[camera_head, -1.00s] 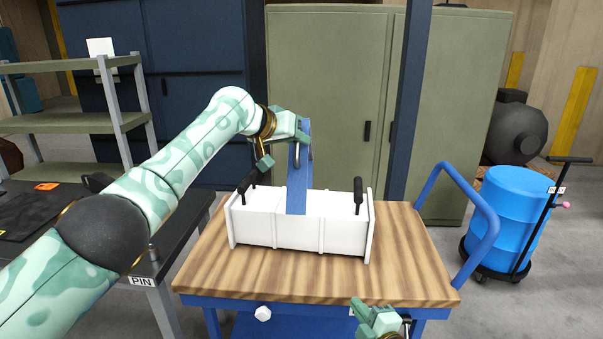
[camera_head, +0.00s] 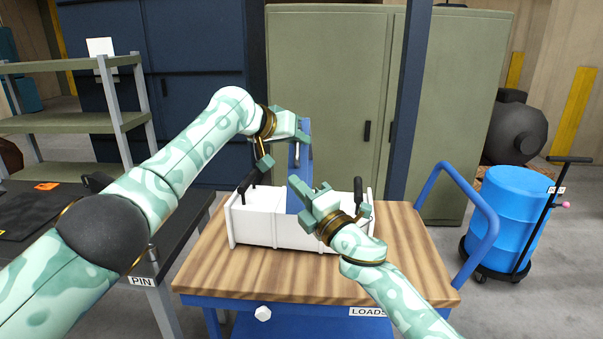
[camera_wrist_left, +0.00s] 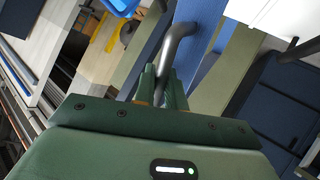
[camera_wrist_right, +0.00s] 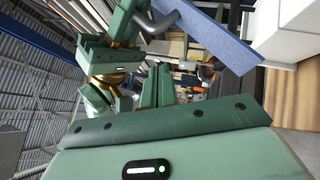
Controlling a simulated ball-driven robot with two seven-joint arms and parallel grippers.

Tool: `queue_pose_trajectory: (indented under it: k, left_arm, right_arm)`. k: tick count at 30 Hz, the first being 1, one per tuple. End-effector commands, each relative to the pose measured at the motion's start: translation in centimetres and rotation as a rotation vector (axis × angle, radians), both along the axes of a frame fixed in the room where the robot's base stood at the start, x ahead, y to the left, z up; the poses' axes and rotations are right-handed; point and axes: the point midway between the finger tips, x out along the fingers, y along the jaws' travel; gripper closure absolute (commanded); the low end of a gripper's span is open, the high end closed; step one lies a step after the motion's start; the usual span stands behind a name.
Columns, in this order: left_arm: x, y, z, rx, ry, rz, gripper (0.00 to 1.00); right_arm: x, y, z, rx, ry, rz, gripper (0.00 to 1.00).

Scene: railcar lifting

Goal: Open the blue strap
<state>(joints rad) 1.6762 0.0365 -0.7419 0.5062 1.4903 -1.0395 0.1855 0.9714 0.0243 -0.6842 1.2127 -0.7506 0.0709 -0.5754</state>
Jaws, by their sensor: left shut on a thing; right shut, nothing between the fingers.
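A blue strap (camera_head: 305,168) stands up from the white box (camera_head: 256,222) on the cart, its upper end raised. The left wrist view shows the blue strap (camera_wrist_left: 204,30) with a grey metal handle (camera_wrist_left: 172,52) on it. My left gripper (camera_head: 301,137) is shut on this handle at the strap's raised end. My right gripper (camera_head: 298,187) is shut and empty, in front of the strap's lower part and above the box. The right wrist view shows the strap (camera_wrist_right: 215,35) and my left gripper (camera_wrist_right: 118,52) close by. The right arm hides part of the box and the strap's base.
The box stands on a wooden-topped cart (camera_head: 225,275) with a blue push handle (camera_head: 487,225). Black upright handles (camera_head: 248,180) stand at the box's ends. A blue barrel (camera_head: 511,220) is at right, grey shelves (camera_head: 65,125) at left, green cabinets (camera_head: 335,90) behind.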

Motion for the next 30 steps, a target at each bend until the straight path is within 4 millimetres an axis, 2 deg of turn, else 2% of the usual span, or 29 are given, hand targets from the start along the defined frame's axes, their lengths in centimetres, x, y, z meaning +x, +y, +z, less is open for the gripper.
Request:
queue_pose_trajectory:
  k: [3, 7, 12, 21, 30]
  left_arm:
    - [0.0, 0.0, -0.2, 0.001, 0.003, 0.000, 1.00]
    - [0.0, 0.0, -0.2, 0.001, 0.003, 0.000, 1.00]
    - [0.0, 0.0, -0.2, 0.001, 0.003, 0.000, 1.00]
    - [0.0, 0.0, -0.2, 0.001, 0.003, 0.000, 1.00]
    - [-0.2, -0.4, -0.5, 0.005, 0.008, -0.008, 1.00]
  right_arm:
    - [1.8, 0.1, 0.8, 0.000, 0.001, -0.001, 1.00]
    - [3.2, -0.1, 1.2, 0.000, 0.002, 0.000, 1.00]
    - [3.8, -0.2, 1.5, 0.001, 0.002, 0.000, 1.00]
    - [3.9, -0.2, 1.5, 0.001, 0.002, 0.000, 1.00]
    - [6.0, -0.5, 4.1, 0.001, -0.001, -0.007, 1.00]
